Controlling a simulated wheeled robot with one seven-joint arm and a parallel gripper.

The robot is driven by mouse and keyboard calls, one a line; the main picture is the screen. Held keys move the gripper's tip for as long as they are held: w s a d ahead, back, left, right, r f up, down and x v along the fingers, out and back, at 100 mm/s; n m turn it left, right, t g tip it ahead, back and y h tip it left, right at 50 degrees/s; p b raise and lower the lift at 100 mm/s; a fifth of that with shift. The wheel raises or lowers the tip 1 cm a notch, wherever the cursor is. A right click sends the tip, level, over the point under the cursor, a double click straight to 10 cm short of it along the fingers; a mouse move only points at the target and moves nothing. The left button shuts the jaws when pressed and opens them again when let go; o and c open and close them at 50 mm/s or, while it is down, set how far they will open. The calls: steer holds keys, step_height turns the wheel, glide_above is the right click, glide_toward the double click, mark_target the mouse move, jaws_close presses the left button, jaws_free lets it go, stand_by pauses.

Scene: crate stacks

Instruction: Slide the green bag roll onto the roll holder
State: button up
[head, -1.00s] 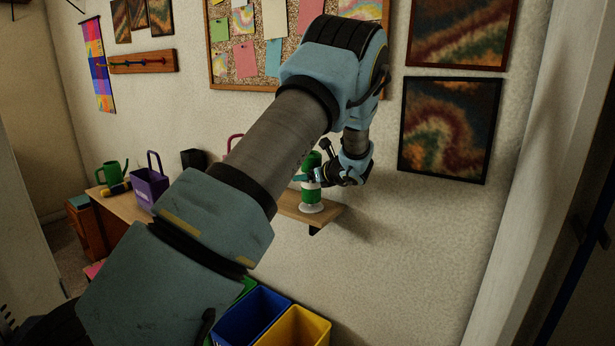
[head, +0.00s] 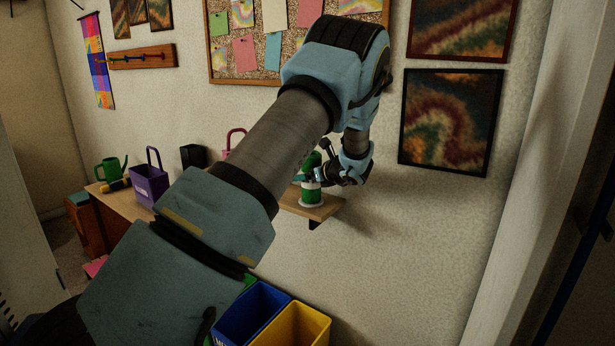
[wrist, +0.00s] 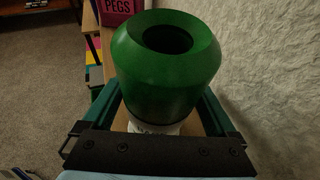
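The green bag roll (head: 313,161) is upright between the fingers of my gripper (head: 316,177) in the head view. In the wrist view the roll (wrist: 162,75) shows its dark open hole, and teal fingers hold it from both sides. White with printing shows under the roll in the wrist view. No post shows in the hole. I cannot tell whether the roll touches or encloses the holder.
Blue (head: 250,315) and yellow (head: 300,325) bins are on the floor below. The wall is close behind the shelf.

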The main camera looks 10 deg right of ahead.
steer(key=shift+o, duration=0.4)
steer(key=shift+s, duration=0.1)
steer(key=shift+s+d+r, duration=0.1)
steer(key=shift+s+d, duration=0.15)
steer(key=b+v, duration=0.2)
steer(key=v, duration=0.8)
